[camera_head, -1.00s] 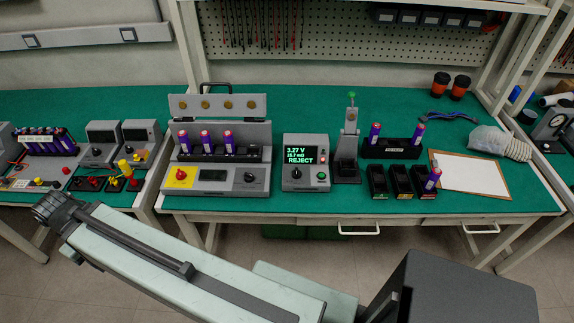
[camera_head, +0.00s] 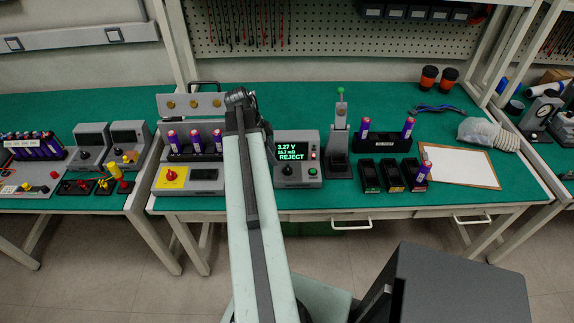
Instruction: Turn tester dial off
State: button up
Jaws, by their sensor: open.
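The tester (camera_head: 312,157) is a grey box on the green bench, right of my arm. Its lit screen (camera_head: 290,151) reads 3.27 V, a smaller line, and REJECT. The black tester dial (camera_head: 287,170) is below the screen; its pointer setting is too small to read. A green button (camera_head: 312,171) and a red light sit to the dial's right. My arm reaches up the picture just left of the tester, its far end over the bench unit. My gripper's fingers cannot be seen.
Left of the tester, a bench unit with a yellow panel (camera_head: 171,177) holds purple cells; my arm hides its right side. A grey stand (camera_head: 338,145) is close right of the tester. Black bins (camera_head: 369,176) and a clipboard (camera_head: 459,166) lie farther right.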

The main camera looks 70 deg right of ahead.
aim_at(287, 167)
jog(key=shift+m, duration=0.6)
jog(key=b+x, duration=0.2)
jog(key=x, duration=0.1)
jog(key=s+b+x, duration=0.1)
jog(key=b+x, duration=0.1)
jog(key=b, duration=0.1)
jog(key=b+x, duration=0.2)
jog(key=x, duration=0.1)
jog(key=shift+s+d, duration=0.4)
jog(key=shift+s, duration=0.05)
jog(key=shift+r, duration=0.15)
